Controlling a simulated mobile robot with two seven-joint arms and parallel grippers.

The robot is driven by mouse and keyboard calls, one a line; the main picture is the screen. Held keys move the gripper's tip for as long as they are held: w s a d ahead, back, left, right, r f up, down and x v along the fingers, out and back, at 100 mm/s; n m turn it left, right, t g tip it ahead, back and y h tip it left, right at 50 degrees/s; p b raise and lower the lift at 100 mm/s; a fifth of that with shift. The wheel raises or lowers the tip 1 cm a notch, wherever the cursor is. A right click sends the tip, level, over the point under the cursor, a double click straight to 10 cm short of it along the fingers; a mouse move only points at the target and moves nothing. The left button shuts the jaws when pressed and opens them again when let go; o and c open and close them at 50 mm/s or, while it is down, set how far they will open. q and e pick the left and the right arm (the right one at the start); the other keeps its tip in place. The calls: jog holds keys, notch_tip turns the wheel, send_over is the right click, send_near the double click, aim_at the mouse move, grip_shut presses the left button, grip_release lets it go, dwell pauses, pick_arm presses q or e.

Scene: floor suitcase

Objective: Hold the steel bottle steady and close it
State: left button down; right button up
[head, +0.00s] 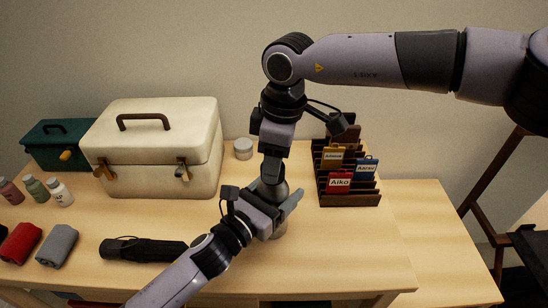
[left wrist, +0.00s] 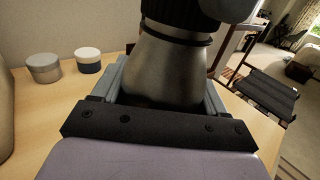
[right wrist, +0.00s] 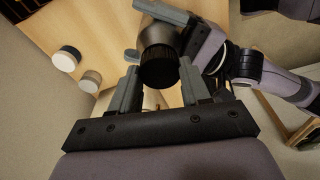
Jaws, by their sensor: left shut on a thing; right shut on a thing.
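The steel bottle (head: 279,231) stands upright on the table, partly hidden by my arms in the head view. My left gripper (head: 275,208) is shut around its body, and the grey steel shoulder (left wrist: 165,72) fills the left wrist view between the fingers. A black cap (right wrist: 159,73) sits at the bottle's mouth in the right wrist view. My right gripper (right wrist: 160,88) points down from above and is shut on this cap. Whether the cap is fully seated cannot be told.
A cream case (head: 150,150) and a green box (head: 50,145) stand at the back left. A lidded jar (head: 243,148) is behind the bottle. A card rack (head: 347,185) stands close on the right. A black umbrella (head: 143,249), rolled cloths and small bottles lie left.

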jog(key=shift+s+a+m, duration=0.35)
jog(key=shift+s+m, duration=0.1)
jog(key=shift+m, duration=0.35)
jog(key=shift+w+d+m, duration=0.2)
jog(key=shift+m, duration=0.5)
jog(key=o, duration=1)
jog(key=shift+w+d, duration=0.1)
jog(key=shift+w, duration=0.05)
jog(key=shift+r, duration=2.35)
jog(key=shift+c, duration=0.4)
